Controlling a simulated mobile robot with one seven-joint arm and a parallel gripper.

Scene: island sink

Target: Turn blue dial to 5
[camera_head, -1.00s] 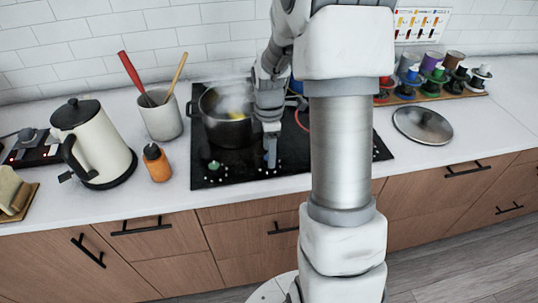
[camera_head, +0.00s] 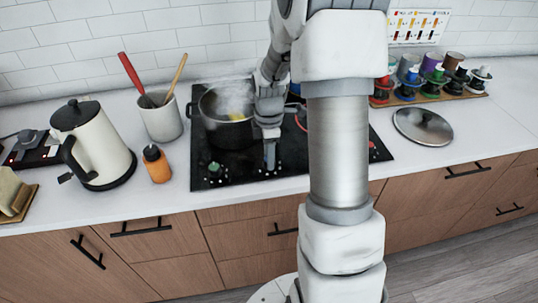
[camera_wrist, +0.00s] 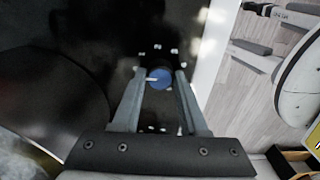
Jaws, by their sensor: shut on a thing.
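The blue dial (camera_wrist: 160,79) sits on the black cooktop (camera_head: 235,177), with white marks around it. Its white pointer line points to the left in the wrist view. My gripper (camera_wrist: 160,76) is shut on the dial, one finger on each side of it. In the head view my gripper (camera_head: 270,164) reaches down to the front part of the cooktop and hides the dial. I cannot read the numbers beside the marks.
A steaming pot (camera_head: 227,128) stands on the cooktop, left of my gripper. A green dial (camera_head: 214,167) lies to the left along the front edge. An orange bottle (camera_head: 157,166) and a kettle (camera_head: 95,150) stand farther left. A lid (camera_head: 422,126) lies on the right counter.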

